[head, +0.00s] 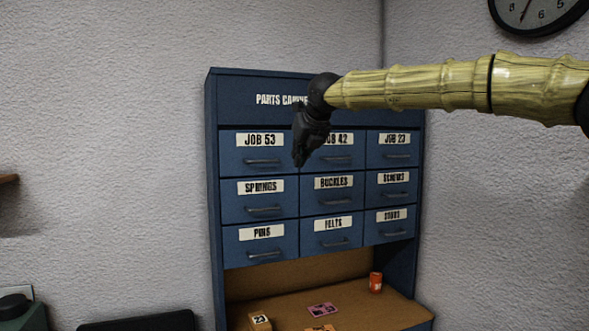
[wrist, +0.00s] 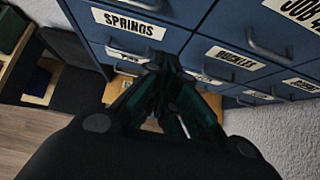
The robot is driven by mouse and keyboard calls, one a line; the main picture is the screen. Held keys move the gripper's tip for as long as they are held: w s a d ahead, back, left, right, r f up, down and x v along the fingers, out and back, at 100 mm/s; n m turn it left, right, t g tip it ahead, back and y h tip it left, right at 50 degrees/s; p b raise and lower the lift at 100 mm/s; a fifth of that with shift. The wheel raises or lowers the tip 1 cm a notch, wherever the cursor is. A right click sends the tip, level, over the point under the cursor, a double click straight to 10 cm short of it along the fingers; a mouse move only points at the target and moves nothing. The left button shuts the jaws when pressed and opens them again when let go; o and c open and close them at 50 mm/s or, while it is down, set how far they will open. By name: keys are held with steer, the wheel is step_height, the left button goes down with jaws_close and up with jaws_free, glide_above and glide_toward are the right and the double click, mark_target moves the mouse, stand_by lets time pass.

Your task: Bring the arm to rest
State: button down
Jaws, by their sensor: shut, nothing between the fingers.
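My gripper (head: 300,160) is black and shut, with nothing held. In the head view it hangs at the end of my yellow, bamboo-like arm, fingers pointing down, in front of the top drawer row of the blue parts cabinet (head: 262,84). It covers part of the JOB 42 drawer (head: 345,155) and its label. In the wrist view the shut fingers (wrist: 165,62) overlap the lower drawers, with the SPRINGS drawer (wrist: 165,36) up and to the left. I cannot tell the gap between fingers and drawer fronts. All drawers look shut.
Below the drawers, the cabinet's wooden shelf (head: 372,318) holds an orange cup-like item (head: 376,282), a pink card (head: 322,310) and a small block marked 23 (head: 259,321). A clock (head: 535,10) hangs at upper right. A dark flat object (head: 140,321) lies at lower left.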

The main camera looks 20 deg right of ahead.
step_height(320, 180, down, 19)
steer(key=w+a+n+g+h, duration=0.1)
steer(key=w+n+h, duration=0.2)
steer(key=n, duration=0.1)
steer(key=s+a+f+n+g+h, duration=0.1)
steer(key=s+f+n, duration=0.3)
steer(key=f, duration=1)
steer(key=s+f+n, duration=0.4)
steer(key=f+n, duration=0.1)
steer(key=f, duration=0.8)
steer(key=s+a+f+n+g+h, duration=0.1)
steer(key=s+f+n, duration=0.3)
steer(key=f, duration=1)
steer(key=s+a+f+n+g+y, duration=0.2)
steer(key=s+f+n, duration=0.8)
steer(key=s+f, duration=0.95)
steer(key=s+a+f+n+g+y, duration=0.1)
steer(key=s+f+n+g, duration=0.1)
steer(key=s, duration=1.2)
steer(key=s+f+n+g+y, duration=0.1)
steer(key=s+f+n, duration=0.3)
steer(key=s, duration=1.1)
steer(key=shift+s+a+f+n+g+y, duration=0.25)
steer(key=shift+a+f+n+g+y, duration=0.15)
steer(key=shift+n+g, duration=0.55)
